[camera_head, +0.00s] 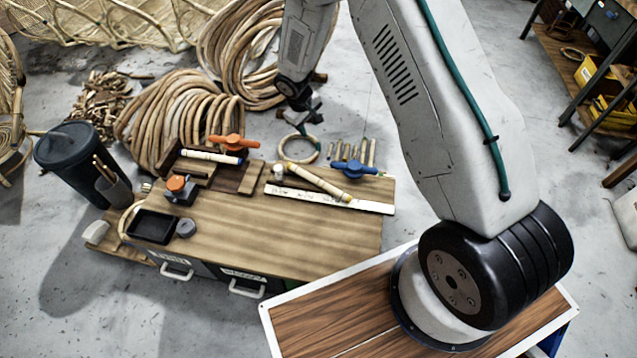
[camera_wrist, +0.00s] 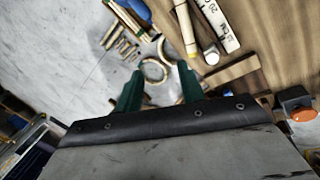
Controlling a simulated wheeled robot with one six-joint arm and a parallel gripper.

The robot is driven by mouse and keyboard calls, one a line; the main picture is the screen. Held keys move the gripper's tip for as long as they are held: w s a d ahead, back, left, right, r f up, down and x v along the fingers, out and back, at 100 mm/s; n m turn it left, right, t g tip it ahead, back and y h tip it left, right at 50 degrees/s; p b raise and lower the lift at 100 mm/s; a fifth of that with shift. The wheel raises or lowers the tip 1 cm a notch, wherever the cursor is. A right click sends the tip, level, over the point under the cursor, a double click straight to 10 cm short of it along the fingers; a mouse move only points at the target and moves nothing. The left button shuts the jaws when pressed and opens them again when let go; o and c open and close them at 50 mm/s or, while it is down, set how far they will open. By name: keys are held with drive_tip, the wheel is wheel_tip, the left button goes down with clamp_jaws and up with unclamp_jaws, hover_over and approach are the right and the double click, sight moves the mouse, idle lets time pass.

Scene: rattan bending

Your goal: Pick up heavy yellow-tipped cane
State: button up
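A pale cane (camera_head: 313,180) with a yellow tip at its right end lies slanted on the wooden bench, beside a white ruler. It also shows near the top of the wrist view (camera_wrist: 186,28). A second pale cane (camera_head: 207,156) with a blue tip lies further left on the bench, near an orange clamp. My gripper (camera_head: 302,110) is above and behind the bench's back edge, apart from both canes. In the wrist view its two green fingers (camera_wrist: 160,88) are spread with nothing held between them; a ring shows beyond the gap.
The white ruler (camera_head: 330,199), a blue clamp (camera_head: 355,168) and an orange clamp (camera_head: 234,142) crowd the back of the bench (camera_head: 290,235). A black tray (camera_head: 152,227) and an orange-topped device (camera_head: 178,187) are at left. The bench's front right is clear.

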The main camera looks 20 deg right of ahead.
drive_tip(key=n, duration=0.2)
hover_over(306, 174)
drive_tip(key=s, duration=0.2)
drive_tip(key=s+a+f+x, duration=0.1)
drive_tip(key=s+a+x, duration=0.15)
drive_tip(key=x, duration=1.45)
drive_tip(key=shift+y, duration=0.4)
drive_tip(key=f, duration=0.2)
drive_tip(key=w+f, duration=0.1)
drive_tip(key=f, duration=0.2)
drive_tip(key=w+a+f, duration=0.1)
drive_tip(key=f, duration=0.1)
drive_tip(key=shift+w+f, duration=0.2)
drive_tip(key=shift+c, duration=0.3)
clamp_jaws()
drive_tip(key=shift+r, duration=0.1)
